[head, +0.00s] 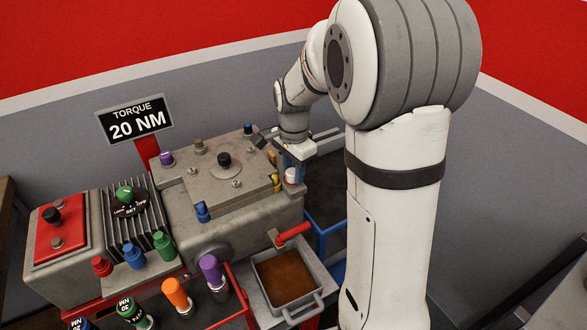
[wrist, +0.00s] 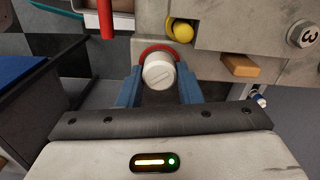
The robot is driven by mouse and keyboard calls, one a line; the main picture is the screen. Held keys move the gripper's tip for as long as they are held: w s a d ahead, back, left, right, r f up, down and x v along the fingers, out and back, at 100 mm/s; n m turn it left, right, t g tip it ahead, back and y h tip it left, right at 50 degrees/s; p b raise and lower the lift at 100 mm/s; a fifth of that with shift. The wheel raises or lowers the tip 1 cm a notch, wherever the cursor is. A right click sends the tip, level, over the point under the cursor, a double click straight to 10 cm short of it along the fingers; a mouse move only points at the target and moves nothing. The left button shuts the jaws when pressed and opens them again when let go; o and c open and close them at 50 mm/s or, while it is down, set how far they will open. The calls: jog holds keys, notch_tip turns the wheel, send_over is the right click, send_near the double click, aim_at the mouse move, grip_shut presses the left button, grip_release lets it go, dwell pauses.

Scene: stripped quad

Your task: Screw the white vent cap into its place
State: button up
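The white vent cap (wrist: 159,73) is a round cap with a line across its face. In the wrist view it sits between the blue fingers of my gripper (wrist: 160,84), which flank it closely on both sides and look shut on it. A red ring (wrist: 146,48) shows around its far side, next to the grey housing (wrist: 212,66). I cannot tell whether the cap is threaded in. In the head view my gripper (head: 292,165) is at the right end of the housing (head: 238,217), with the white cap (head: 291,175) at the fingertips.
A yellow ball-like knob (wrist: 183,32) and a tan block (wrist: 240,66) are close to the fingers. Several coloured knobs line the left. A sign (head: 135,119) reads torque 20 NM.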

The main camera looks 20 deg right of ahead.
jog(key=shift+o, duration=1.4)
jog(key=n, duration=0.6)
jog(key=shift+w+a+n, duration=0.1)
jog(key=shift+n, duration=0.2)
jog(key=n, duration=0.7)
jog(key=shift+a+p, duration=0.1)
jog(key=shift+p, duration=0.2)
jog(key=shift+c, duration=0.5)
jog(key=c, duration=0.9)
jog(key=shift+m, duration=1)
